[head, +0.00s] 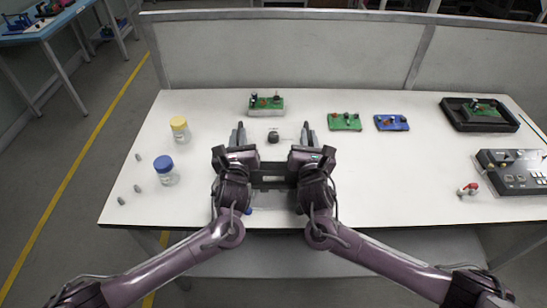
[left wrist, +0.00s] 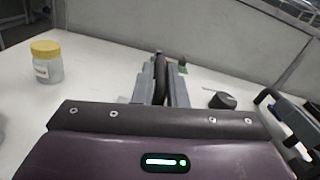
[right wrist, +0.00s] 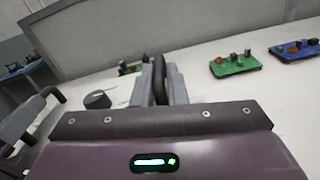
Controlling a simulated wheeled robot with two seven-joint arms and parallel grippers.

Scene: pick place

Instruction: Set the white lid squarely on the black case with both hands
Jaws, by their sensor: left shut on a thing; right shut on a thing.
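My left gripper (head: 240,130) and right gripper (head: 308,130) are side by side over the middle of the table, pointing away from me. Each is shut on a thin dark upright piece, seen in the left wrist view (left wrist: 160,78) and the right wrist view (right wrist: 160,78). I take these pieces for the grips of the white lid, whose pale surface hardly stands out from the white table. A small black round thing (head: 273,137) shows between the grippers. A black case (head: 459,118), open like a tray, stands at the far right with a green board in it.
A green board on a pale block (head: 265,112) stands just beyond the grippers. A green board (head: 345,122) and a blue board (head: 391,123) lie to the right. A yellow-lidded jar (head: 180,130) and a blue-lidded jar (head: 165,172) stand left. A control box (head: 515,175) is at right.

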